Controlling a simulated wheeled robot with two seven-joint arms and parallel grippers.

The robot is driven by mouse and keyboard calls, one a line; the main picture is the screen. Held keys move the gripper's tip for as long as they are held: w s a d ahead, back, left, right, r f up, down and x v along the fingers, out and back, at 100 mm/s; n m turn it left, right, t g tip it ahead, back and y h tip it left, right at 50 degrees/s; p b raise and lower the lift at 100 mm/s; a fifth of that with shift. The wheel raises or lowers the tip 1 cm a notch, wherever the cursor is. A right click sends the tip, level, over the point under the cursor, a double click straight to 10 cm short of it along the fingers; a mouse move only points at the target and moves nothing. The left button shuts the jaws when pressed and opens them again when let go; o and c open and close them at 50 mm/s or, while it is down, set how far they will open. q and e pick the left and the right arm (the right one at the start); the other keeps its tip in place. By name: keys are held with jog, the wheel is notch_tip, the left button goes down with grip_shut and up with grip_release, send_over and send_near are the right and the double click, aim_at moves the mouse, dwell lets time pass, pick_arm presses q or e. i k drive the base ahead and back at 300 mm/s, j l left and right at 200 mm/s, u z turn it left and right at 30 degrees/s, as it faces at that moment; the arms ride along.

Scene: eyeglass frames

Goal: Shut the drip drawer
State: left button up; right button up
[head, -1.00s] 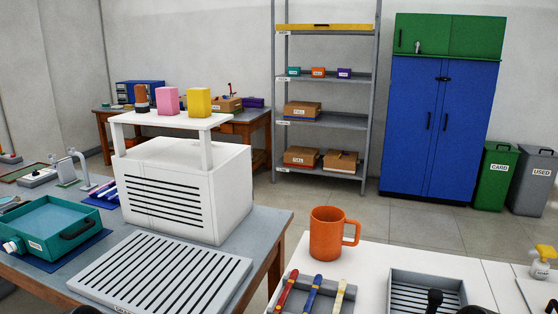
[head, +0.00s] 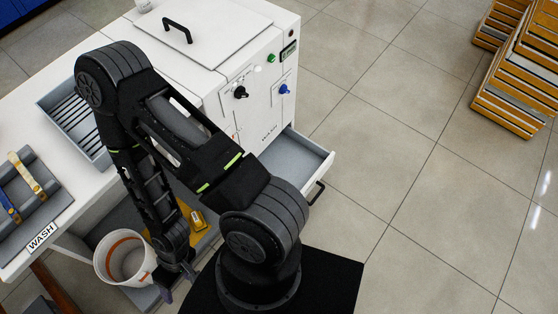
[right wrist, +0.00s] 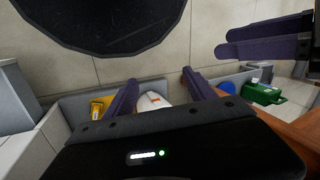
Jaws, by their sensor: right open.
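The drip drawer (head: 302,158) is a pale grey drawer at the lower front of the white machine (head: 215,55). It stands pulled out, and its black handle (head: 317,193) is on its outer front. My right arm crosses in front of the machine and hides part of the drawer's near side. My right gripper (head: 176,282) points down beside a white bucket, away from the drawer. In the right wrist view its purple fingers (right wrist: 164,88) are spread with nothing held between them. My left gripper (right wrist: 262,38) shows at that view's upper right; its opening is unclear.
The white bucket (head: 108,262) with an orange band stands left of my right gripper. A yellow item (head: 198,220) lies behind the forearm. A grey slatted tray (head: 64,118) is on the white counter. Yellow-edged stacks (head: 515,100) stand far right. The floor right of the drawer is clear.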

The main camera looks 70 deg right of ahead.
aim_at(292, 156)
jog(key=l+z, duration=0.1)
jog(key=z, duration=4.2)
jog(key=k+j, duration=0.05)
